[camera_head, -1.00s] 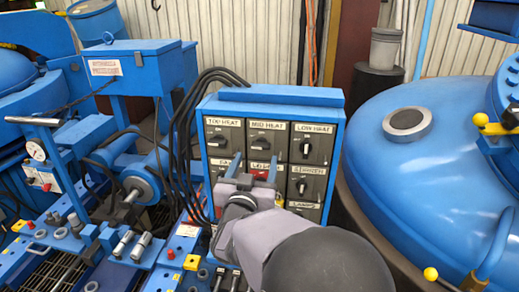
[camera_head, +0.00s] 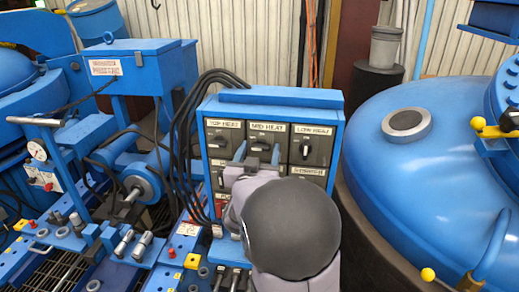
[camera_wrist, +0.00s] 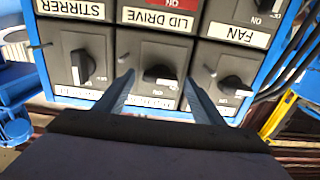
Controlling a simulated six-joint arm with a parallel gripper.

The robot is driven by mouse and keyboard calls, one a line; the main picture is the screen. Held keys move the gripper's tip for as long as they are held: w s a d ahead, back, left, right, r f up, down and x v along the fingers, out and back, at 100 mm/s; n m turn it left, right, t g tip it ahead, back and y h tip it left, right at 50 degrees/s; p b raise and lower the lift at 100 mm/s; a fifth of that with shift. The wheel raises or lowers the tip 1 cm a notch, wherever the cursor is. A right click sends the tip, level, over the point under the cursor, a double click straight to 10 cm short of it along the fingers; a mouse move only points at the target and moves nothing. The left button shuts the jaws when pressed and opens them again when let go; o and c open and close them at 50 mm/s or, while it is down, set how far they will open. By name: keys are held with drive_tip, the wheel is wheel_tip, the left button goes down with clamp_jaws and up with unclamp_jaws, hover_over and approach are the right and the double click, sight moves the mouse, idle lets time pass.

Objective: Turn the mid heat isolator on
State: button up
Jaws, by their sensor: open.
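The switch panel (camera_head: 335,115) has isolators in a grid. The mid heat isolator (camera_head: 283,141) is in the middle of the top row, partly hidden by my gripper. In the wrist view, turned upside down, its dark knob (camera_wrist: 160,74) lies sideways. My gripper (camera_wrist: 158,77) is open and empty, one finger to each side of this knob. Contact with the knob cannot be told. In the head view my gripper (camera_head: 258,153) is in front of the mid heat isolator.
The top heat isolator (camera_head: 222,142) and low heat isolator (camera_head: 305,149) are either side. Fan (camera_wrist: 232,37), lid drive (camera_wrist: 147,20) and stirrer (camera_wrist: 72,8) labels show beyond. Black cables (camera_head: 183,120) hang left of the panel; a large blue furnace lid (camera_head: 440,170) is at right.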

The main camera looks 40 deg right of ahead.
drive_tip(key=c, duration=1)
drive_tip(key=shift+c, duration=0.2)
drive_tip(key=shift+f+m+b, duration=0.1)
drive_tip(key=shift+m+b, duration=0.2)
drive_tip(key=shift+b, duration=0.1)
drive_tip(key=m+b, duration=0.4)
drive_tip(key=b, duration=0.1)
drive_tip(key=shift+f, duration=0.2)
drive_tip(key=m+b, duration=0.4)
drive_tip(key=shift+d+m+b, duration=0.1)
drive_tip(key=shift+m+b, duration=0.2)
drive_tip(key=m+b, duration=0.5)
drive_tip(key=shift+s, duration=0.1)
drive_tip(key=shift+m+b, duration=1.05)
drive_tip(key=shift+m, duration=0.75)
